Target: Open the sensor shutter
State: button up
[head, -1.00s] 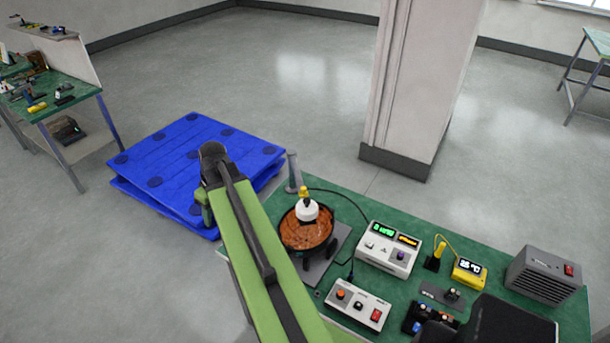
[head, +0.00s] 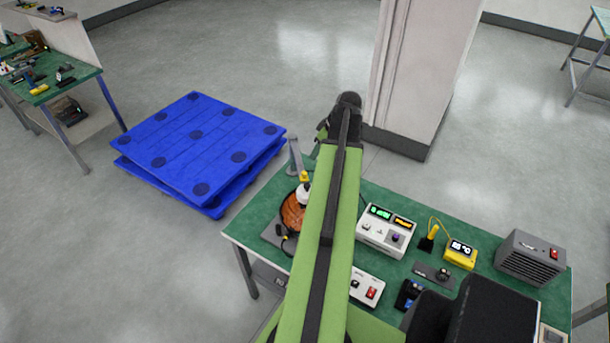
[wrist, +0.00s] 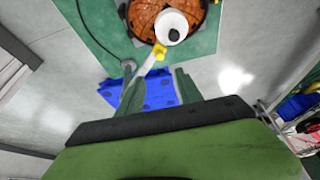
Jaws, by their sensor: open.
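I cannot name the sensor shutter with certainty. A white rounded sensor-like part (head: 303,194) with a yellow tab (head: 304,177) sits over a round orange-brown dish (head: 292,214) at the bench's left end. My arm hides the dish's right side. In the wrist view the white part (wrist: 171,27) and yellow tab (wrist: 158,51) show at the top, beyond my fingertips. A grey post (head: 295,156) stands behind the dish. My gripper (wrist: 155,78) is open, with nothing between its fingers. In the head view it is mostly hidden behind my arm's end.
The green bench (head: 262,190) also holds a white meter box (head: 385,231), a yellow display unit (head: 461,254), a grey heater-like box (head: 530,258) and a red-switch box (head: 368,289). A blue pallet stack (head: 200,150) lies left. A pillar (head: 415,80) stands behind.

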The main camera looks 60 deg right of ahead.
aim_at(304, 173)
jog(key=b+x, duration=1.2)
jog(key=x, duration=0.3)
jog(key=shift+s, duration=0.15)
jog(key=shift+r, duration=0.1)
jog(key=shift+c, duration=0.4)
grip_shut()
